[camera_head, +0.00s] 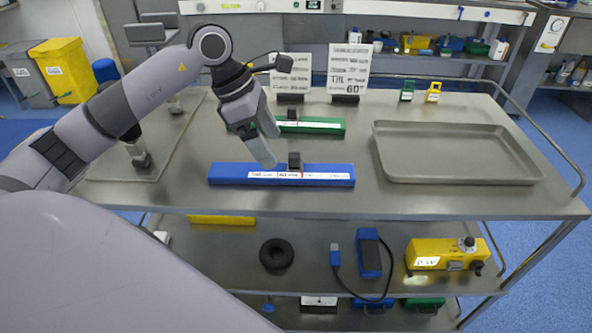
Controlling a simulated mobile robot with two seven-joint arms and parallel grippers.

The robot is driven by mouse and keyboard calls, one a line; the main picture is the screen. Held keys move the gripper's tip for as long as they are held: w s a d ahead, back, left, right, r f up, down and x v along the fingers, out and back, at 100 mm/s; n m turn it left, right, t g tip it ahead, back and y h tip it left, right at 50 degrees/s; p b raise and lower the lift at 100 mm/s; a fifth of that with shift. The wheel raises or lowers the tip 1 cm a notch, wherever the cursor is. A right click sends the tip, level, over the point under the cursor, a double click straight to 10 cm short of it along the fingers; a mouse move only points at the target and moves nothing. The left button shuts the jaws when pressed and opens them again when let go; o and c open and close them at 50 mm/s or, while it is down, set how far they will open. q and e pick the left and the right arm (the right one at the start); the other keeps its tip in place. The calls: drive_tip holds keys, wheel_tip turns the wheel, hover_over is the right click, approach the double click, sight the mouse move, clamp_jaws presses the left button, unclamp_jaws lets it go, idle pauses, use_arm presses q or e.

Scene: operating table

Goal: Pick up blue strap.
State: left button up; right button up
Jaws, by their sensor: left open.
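The blue strap (230,172), a long blue bar with a white printed label along its front, lies flat near the front edge of the steel table (390,196). A small black block (294,160) stands on its top near the middle. My left gripper (264,152) reaches down from the upper left, with its fingertips just above or behind the bar, left of the black block. It is open and holds nothing. I cannot tell whether a fingertip touches the bar. My right gripper is not in view.
A similar green bar (325,128) lies just behind. An empty grey tray (455,152) is at the right. Printed signs (349,70) and small green (407,91) and yellow holders (433,92) stand at the back. A lower shelf holds a yellow device (440,254) and black ring (276,254).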

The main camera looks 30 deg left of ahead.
sight(280, 170)
use_arm(q)
drive_tip(key=shift+w+a+f, duration=0.15)
drive_tip(key=shift+w+f, duration=0.1)
drive_tip(key=shift+f, duration=0.05)
drive_tip(key=x, duration=0.3)
drive_tip(key=a+x, duration=0.1)
drive_tip(key=x, duration=0.1)
drive_tip(key=shift+s+f+p, duration=0.2)
drive_tip(key=shift+f+p, duration=0.1)
drive_tip(key=shift+w+d+f, duration=0.15)
drive_tip(key=shift+d+f, duration=0.1)
drive_tip(key=shift+f, duration=0.3)
drive_tip(key=shift+r, duration=0.1)
drive_tip(key=c, duration=1.2)
